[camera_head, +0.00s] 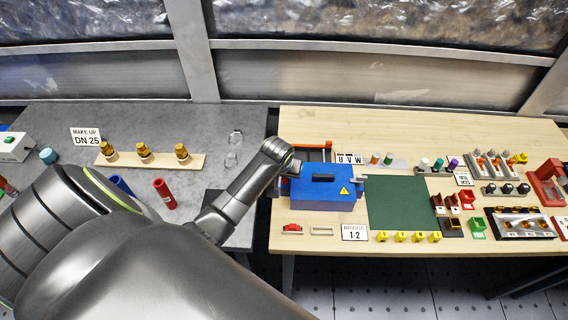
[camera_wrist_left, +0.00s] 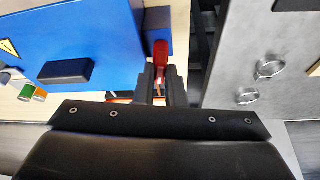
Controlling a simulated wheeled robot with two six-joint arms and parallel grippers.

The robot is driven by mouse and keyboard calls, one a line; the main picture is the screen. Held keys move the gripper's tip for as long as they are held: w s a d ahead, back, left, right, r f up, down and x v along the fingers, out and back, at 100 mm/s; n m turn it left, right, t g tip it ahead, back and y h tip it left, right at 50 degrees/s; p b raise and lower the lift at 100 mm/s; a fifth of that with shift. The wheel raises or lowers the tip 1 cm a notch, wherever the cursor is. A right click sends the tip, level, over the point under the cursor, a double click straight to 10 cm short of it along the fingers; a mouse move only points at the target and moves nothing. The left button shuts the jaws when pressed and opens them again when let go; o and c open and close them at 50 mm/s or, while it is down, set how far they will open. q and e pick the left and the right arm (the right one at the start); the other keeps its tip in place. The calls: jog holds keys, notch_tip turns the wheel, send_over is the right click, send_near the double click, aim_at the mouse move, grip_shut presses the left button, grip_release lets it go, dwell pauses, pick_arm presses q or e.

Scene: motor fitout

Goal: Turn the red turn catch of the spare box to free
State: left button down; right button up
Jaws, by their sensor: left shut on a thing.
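The blue box (camera_head: 322,195) with a black handle and a yellow warning triangle stands at the left end of the wooden table. In the left wrist view the blue box (camera_wrist_left: 75,40) fills the upper left. A red turn catch (camera_wrist_left: 161,53) is on its side, beside a small blue block. My left gripper (camera_wrist_left: 161,84) is shut on the red catch, with one dark finger on each side of it. In the head view my left gripper (camera_head: 291,168) is at the box's left side, and the catch is hidden there. My right gripper is not in view.
A green mat (camera_head: 402,203) lies right of the box. A "BRIDGE 1-2" card (camera_head: 354,232) and a red part (camera_head: 292,229) lie in front. An orange-red frame (camera_head: 313,146) is behind. A gap separates the grey table (camera_head: 225,118) from the wooden one.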

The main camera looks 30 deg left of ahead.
pick_arm(q)
jog(key=shift+w+r+n+y, duration=0.1)
jog(key=shift+n+y, duration=0.3)
jog(key=shift+n, duration=0.7)
jog(key=shift+g, duration=0.3)
jog(key=c, duration=1.5)
grip_release()
jog(key=shift+d, duration=0.1)
jog(key=shift+s+d+r, duration=0.1)
jog(key=shift+s+r, duration=0.15)
jog(key=shift+r, duration=0.3)
jog(key=v, duration=1.6)
